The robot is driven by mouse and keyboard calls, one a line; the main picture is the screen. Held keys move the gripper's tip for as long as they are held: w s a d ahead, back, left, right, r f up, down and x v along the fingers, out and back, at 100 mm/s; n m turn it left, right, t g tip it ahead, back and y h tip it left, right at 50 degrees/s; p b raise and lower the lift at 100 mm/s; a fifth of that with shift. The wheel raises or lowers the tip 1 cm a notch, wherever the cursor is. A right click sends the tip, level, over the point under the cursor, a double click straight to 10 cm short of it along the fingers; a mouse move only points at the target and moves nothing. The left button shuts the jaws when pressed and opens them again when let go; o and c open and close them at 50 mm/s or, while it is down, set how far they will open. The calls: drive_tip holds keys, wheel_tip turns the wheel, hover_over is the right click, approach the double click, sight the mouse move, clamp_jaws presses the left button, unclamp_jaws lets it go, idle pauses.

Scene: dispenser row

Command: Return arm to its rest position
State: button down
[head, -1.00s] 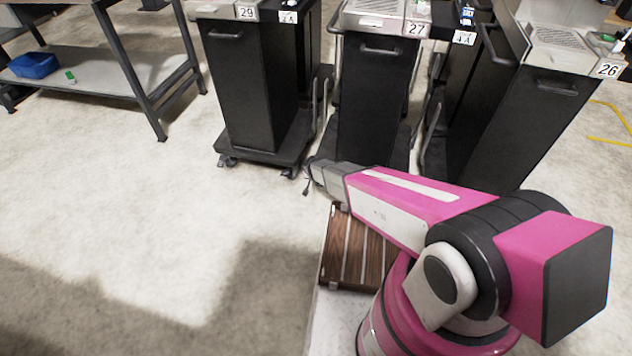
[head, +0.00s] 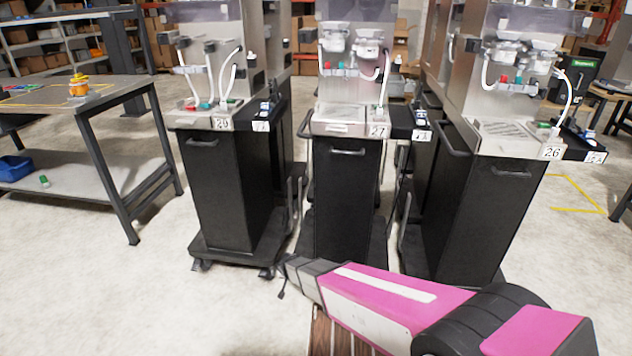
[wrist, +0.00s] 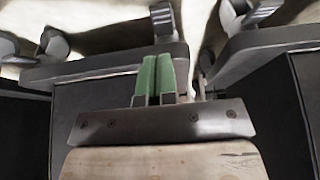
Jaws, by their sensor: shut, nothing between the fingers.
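My pink and white arm reaches from the lower right toward the middle in the head view, low in front of the dispensers. My gripper is at its far end, but its fingertips cannot be made out in the head view. In the wrist view the two green fingers of my gripper (wrist: 159,80) are together with nothing between them. Behind them are the dark base and casters of a dispenser cart. A brown slatted wooden surface (head: 328,335) lies under my arm.
Dispenser 29 (head: 222,185), dispenser 27 (head: 342,200) and dispenser 26 (head: 487,215) stand in a row ahead. A metal table (head: 85,115) is at the left, with a blue bin (head: 14,168) on its lower shelf. The floor at lower left is clear.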

drive_tip(key=s+d+r+g, duration=0.2)
drive_tip(key=s+d+r, duration=0.2)
drive_tip(key=d+r, duration=1)
drive_tip(key=s+d+r+n+g, duration=0.1)
drive_tip(key=s+d+r+g, duration=0.2)
drive_tip(key=d+r, duration=1.2)
drive_tip(key=s+d, duration=0.1)
drive_tip(key=d, duration=0.5)
drive_tip(key=shift+s+d+r, duration=0.15)
drive_tip(key=shift+s+r, duration=0.1)
drive_tip(key=shift+s, duration=0.05)
drive_tip(key=shift+f, duration=0.1)
